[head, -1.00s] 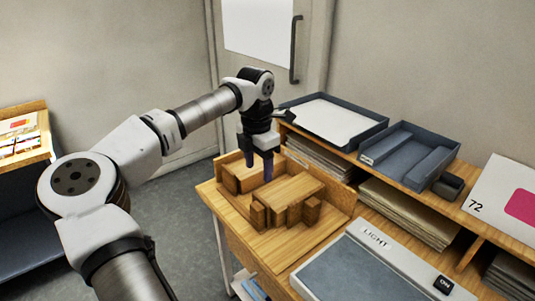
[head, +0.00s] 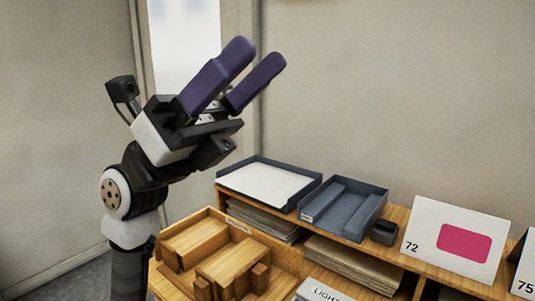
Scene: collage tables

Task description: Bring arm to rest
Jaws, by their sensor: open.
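My gripper (head: 262,66) is raised high in the head view, in front of the wall and the door window. Its two purple fingers are spread apart and point up and to the right. Nothing is between them. My arm rises from the lower left, beside the wooden tray (head: 283,255). The gripper is well clear of the tray and of the shelf.
The wooden tray on the table holds wooden blocks (head: 230,268). Behind it, a shelf bears a dark tray with white paper (head: 268,183), a grey-blue tray (head: 372,218), a small dark block (head: 384,232) and a card marked 72 (head: 425,225). Stacked sheets (head: 350,266) lie below.

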